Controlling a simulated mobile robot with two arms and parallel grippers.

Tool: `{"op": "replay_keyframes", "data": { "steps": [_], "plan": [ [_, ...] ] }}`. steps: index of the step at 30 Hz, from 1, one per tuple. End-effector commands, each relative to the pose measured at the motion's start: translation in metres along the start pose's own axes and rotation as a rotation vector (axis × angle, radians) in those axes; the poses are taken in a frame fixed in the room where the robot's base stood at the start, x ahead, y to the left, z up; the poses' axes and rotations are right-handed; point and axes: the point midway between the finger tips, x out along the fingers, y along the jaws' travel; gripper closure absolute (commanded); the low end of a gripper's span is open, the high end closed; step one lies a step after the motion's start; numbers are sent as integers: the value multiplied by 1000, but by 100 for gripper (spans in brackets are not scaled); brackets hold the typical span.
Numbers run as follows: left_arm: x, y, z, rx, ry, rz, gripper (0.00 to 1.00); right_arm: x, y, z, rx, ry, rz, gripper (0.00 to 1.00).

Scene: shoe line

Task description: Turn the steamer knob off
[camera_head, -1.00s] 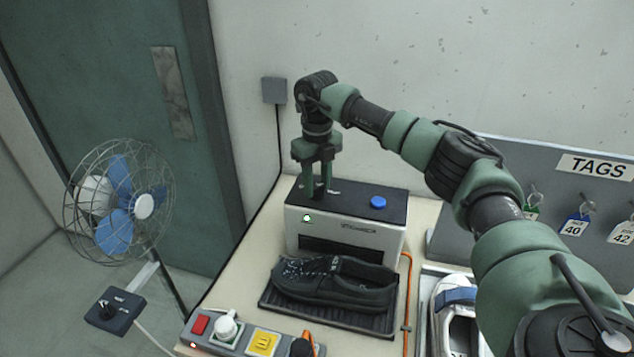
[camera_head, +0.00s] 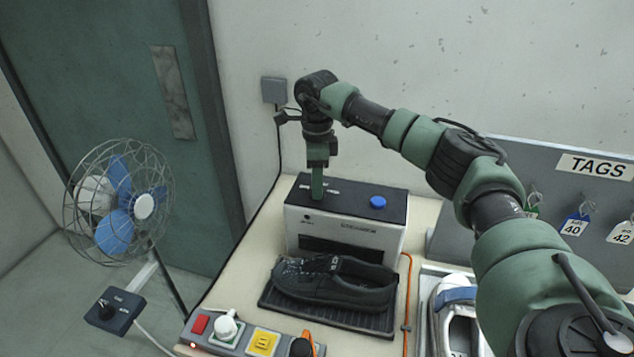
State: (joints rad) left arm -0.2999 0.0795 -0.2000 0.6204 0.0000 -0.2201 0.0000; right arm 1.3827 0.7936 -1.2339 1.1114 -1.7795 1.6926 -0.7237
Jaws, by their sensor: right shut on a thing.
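The steamer (camera_head: 330,229) is a white box with a black top, standing at the back of the table. My right gripper (camera_head: 317,194) points straight down at the left part of its top. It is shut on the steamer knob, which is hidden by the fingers. The small indicator light (camera_head: 307,217) on the steamer's front is dark. A blue button (camera_head: 378,202) sits on the top, right of the gripper and apart from it. My left gripper is not in view.
A black shoe (camera_head: 335,281) lies on a dark tray in front of the steamer. A power strip (camera_head: 240,337) with plugs runs along the front edge. A white shoe (camera_head: 458,315) is at right, below the tag board (camera_head: 480,215). A fan (camera_head: 118,200) stands at left.

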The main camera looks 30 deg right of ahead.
Motion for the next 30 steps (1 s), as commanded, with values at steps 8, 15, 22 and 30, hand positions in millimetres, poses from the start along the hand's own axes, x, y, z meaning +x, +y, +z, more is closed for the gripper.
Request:
{"op": "replay_keyframes", "data": {
  "steps": [8,15,22,30],
  "plan": [
    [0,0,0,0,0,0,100,-2,-1,1,-261,-5,-5,100],
    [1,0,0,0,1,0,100,-2,-2,1,-473,-4,-6,100],
    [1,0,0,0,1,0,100,-2,-2,1,-629,-4,-7,100],
    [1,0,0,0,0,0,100,-3,-2,1,-733,-4,-7,100]
  ]
}}
